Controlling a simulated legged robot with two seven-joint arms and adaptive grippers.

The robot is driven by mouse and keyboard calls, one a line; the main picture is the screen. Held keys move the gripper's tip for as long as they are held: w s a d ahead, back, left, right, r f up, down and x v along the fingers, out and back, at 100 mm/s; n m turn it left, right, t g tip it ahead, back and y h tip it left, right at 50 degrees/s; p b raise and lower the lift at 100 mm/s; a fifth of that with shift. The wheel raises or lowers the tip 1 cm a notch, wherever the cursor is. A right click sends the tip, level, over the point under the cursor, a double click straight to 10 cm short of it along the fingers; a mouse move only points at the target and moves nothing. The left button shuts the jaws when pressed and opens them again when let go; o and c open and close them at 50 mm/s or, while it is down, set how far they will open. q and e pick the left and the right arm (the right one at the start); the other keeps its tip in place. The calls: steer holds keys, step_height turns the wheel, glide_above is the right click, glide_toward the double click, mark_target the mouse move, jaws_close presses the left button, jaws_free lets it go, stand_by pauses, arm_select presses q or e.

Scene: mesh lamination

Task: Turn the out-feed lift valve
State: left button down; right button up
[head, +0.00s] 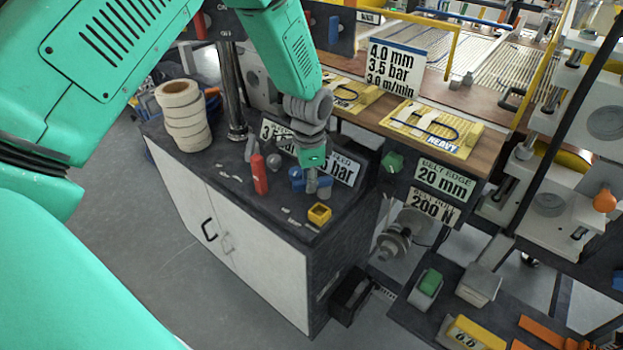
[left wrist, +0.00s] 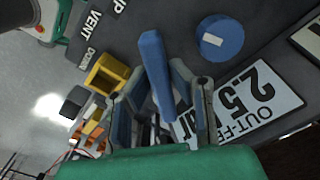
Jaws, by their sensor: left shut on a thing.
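The out-feed lift valve shows a blue lever (left wrist: 155,70) in the left wrist view, standing between the fingers of my left gripper (left wrist: 160,105). The gripper is shut on the lever. In the head view my left gripper (head: 318,188) reaches down to the top of the dark cabinet, and it hides most of the lever there. The words VENT, UP and DOWN are on the panel beside the lever. An out-feed sign (left wrist: 250,98) reading 2.5 lies close to the fingers. My right gripper is not in view.
A round blue knob (left wrist: 220,38) is near the lever. The wooden bench (head: 475,157) with yellow boards is behind. Grey floor is clear at left.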

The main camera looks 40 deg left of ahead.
arm_select(q)
steer(key=shift+w+a+r+m, duration=0.2)
steer(key=shift+w+r+m, duration=0.1)
steer(key=shift+w+m, duration=0.15)
steer(key=c, duration=1.5)
jaws_free()
steer(key=shift+s, duration=0.15)
steer(key=shift+f, duration=0.1)
step_height(320, 180, up, 12)
steer(key=shift+f, duration=0.1)
